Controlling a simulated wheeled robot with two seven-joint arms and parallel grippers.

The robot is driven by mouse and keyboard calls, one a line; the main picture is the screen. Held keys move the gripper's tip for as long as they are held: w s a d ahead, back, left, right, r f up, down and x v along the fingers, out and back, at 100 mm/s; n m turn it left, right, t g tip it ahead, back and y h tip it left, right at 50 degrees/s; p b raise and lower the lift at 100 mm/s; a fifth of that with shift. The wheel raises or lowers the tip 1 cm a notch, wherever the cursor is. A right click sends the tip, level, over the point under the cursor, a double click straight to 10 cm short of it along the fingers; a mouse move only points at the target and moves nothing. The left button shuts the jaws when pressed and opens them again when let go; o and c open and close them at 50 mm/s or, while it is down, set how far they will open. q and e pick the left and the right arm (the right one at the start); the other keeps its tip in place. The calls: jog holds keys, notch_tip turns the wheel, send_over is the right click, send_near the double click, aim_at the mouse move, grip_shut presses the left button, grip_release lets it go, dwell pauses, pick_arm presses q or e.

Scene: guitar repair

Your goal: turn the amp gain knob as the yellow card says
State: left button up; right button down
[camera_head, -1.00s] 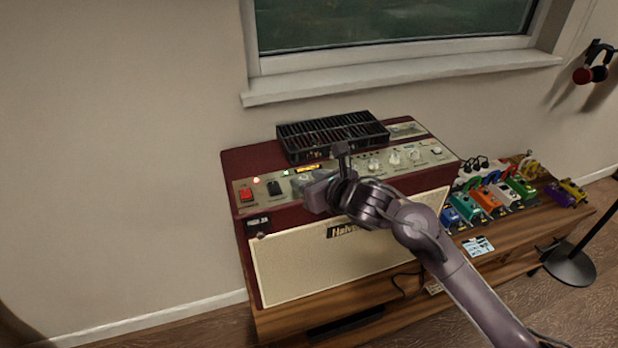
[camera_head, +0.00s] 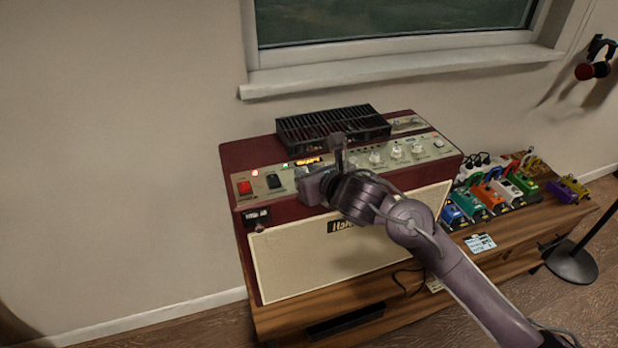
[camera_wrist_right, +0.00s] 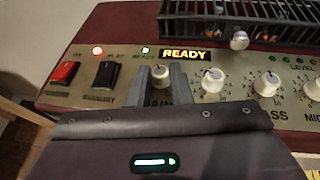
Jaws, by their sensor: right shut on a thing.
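The red amp (camera_head: 285,222) stands on the wooden bench, with its control panel tilted up. My right gripper (camera_wrist_right: 160,82) is shut on the white gain knob (camera_wrist_right: 160,72), one finger on each side of it. The panel lettering below the knob is partly hidden by the fingers. In the head view my right gripper (camera_head: 308,178) is at the panel's left half and hides the gain knob. An amber READY display (camera_wrist_right: 185,55) is lit just behind the knob. My left gripper is not in view.
A red switch (camera_wrist_right: 62,75) and a black switch (camera_wrist_right: 101,77) sit left of the knob. Other white knobs (camera_wrist_right: 213,80) are close on the right. Colourful pedals (camera_head: 490,195) are on the bench at right.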

jog(key=m+h+b, duration=0.1)
jog(key=b, duration=0.1)
jog(key=m+t+h+b, duration=0.1)
jog(key=h+b, duration=0.1)
jog(key=b, duration=0.1)
jog(key=a+m+h+b, duration=0.1)
jog(key=m+b, duration=0.1)
jog(key=shift+s+f+t, duration=0.1)
jog(key=shift+f+t, duration=0.15)
jog(key=shift+t, duration=0.05)
jog(key=shift+a+r+m+h+b, duration=0.1)
jog(key=shift+m+h+b, duration=0.35)
jog(key=shift+h, duration=0.15)
jog(key=shift+a+r+m+h+b, duration=0.1)
jog(key=shift+m+h+b, duration=0.2)
jog(key=shift+m+h, duration=0.65)
jog(key=shift+h, duration=0.25)
jog(key=shift+a+r+m+h, duration=0.1)
jog(key=shift+m+h, duration=0.6)
jog(key=shift+h, duration=0.2)
jog(key=shift+a+m+g+h+p, duration=0.15)
jog(key=shift+m+g+h+p, duration=0.35)
jog(key=shift+m+h, duration=0.4)
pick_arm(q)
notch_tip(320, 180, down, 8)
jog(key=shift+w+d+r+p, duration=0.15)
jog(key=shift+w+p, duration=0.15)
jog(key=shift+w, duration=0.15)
pick_arm(e)
jog(key=shift+m+h, duration=0.5)
